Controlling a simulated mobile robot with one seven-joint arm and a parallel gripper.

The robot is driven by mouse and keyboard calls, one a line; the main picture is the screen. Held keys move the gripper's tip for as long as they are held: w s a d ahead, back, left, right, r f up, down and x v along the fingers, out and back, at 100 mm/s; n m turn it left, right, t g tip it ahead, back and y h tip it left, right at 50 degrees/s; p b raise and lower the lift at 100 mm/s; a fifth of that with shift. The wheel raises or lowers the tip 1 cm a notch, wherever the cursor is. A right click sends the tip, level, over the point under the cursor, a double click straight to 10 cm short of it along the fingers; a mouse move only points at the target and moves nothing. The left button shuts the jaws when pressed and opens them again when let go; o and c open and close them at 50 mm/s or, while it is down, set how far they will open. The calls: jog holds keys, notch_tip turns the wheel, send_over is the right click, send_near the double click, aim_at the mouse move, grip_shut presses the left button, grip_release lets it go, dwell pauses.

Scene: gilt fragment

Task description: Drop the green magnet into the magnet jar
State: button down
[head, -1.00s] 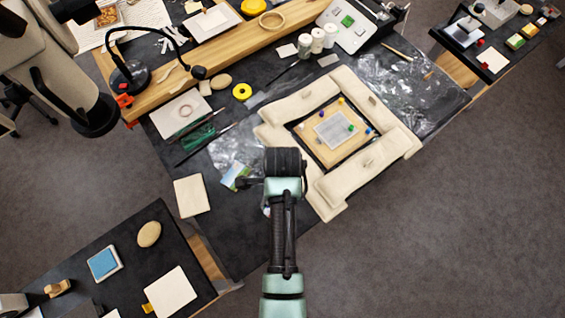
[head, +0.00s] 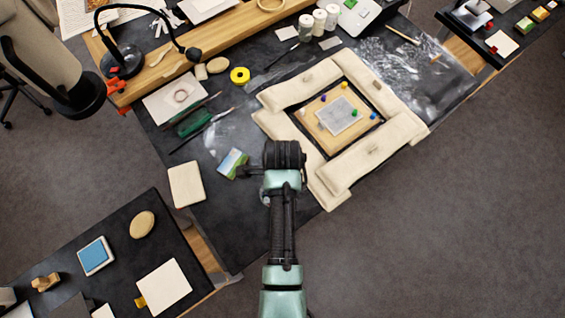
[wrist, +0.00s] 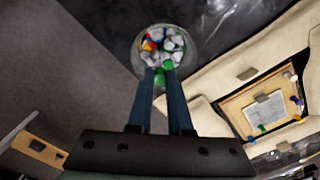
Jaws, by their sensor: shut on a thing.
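In the wrist view, my gripper (wrist: 160,75) is shut on a small green magnet (wrist: 160,78) between its fingertips. Beyond the tips is a round clear jar (wrist: 139,48), seen from above, with whitish lumps and red, blue and yellow bits inside. Another green patch (wrist: 167,65) shows by the tips, at the jar's near side; I cannot tell its depth. The fingertips overlap the jar's near part in the picture; their height over it is unclear. In the head view, my arm's dark wrist hides the fingers and the jar.
A padded cream frame (head: 375,149) surrounds a wooden panel (head: 312,124) with a grey sheet and several coloured magnets, including a green one (head: 354,113). A small picture card (head: 232,163) lies left of my wrist. A lamp (head: 122,58) stands at the back left.

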jog(key=c, duration=0.8)
grip_release()
jog(key=shift+o, duration=0.2)
jog(key=shift+r, duration=0.1)
notch_tip(320, 180, up, 13)
